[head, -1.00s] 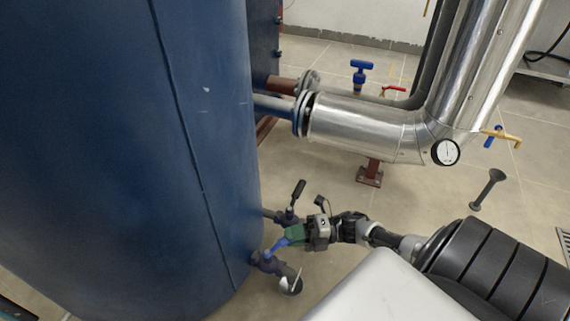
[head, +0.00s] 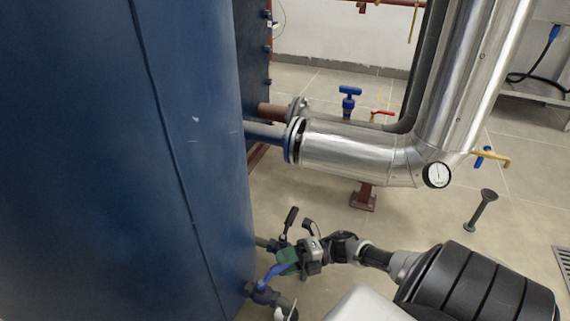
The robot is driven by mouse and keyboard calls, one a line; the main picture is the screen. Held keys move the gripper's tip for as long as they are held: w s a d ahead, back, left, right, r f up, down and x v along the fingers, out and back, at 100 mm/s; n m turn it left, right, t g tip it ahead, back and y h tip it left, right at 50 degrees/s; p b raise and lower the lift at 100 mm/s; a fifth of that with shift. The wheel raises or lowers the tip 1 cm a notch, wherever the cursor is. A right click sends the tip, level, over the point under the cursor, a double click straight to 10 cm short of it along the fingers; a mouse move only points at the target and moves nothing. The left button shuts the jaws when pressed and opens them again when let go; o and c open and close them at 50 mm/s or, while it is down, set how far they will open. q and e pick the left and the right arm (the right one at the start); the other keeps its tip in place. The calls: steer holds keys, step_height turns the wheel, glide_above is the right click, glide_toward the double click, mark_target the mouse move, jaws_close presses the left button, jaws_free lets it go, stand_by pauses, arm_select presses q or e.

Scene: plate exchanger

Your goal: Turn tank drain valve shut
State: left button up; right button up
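The tank drain valve (head: 260,294) sits low on the blue tank's right side, near the bottom edge of the head view. Its blue lever (head: 271,273) slants up and right from the valve body. My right gripper (head: 287,262) is at the lever's upper end, with its greenish fingers against or around it. The lever's tip is hidden there, and I cannot tell how firmly the fingers close. My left gripper is not in view.
The blue tank (head: 170,150) fills the left. A second valve with a black lever (head: 290,218) stands just behind my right gripper. An insulated silver pipe (head: 345,150) with a gauge (head: 436,175) runs above. Open tiled floor (head: 420,220) lies to the right.

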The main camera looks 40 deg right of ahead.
steer(key=shift+s+d, duration=0.25)
steer(key=shift+d, duration=0.25)
steer(key=p+v, duration=0.2)
steer(key=v, duration=0.7)
steer(key=shift+d, duration=0.35)
steer(key=shift+s, duration=0.15)
steer(key=shift+c, duration=0.2)
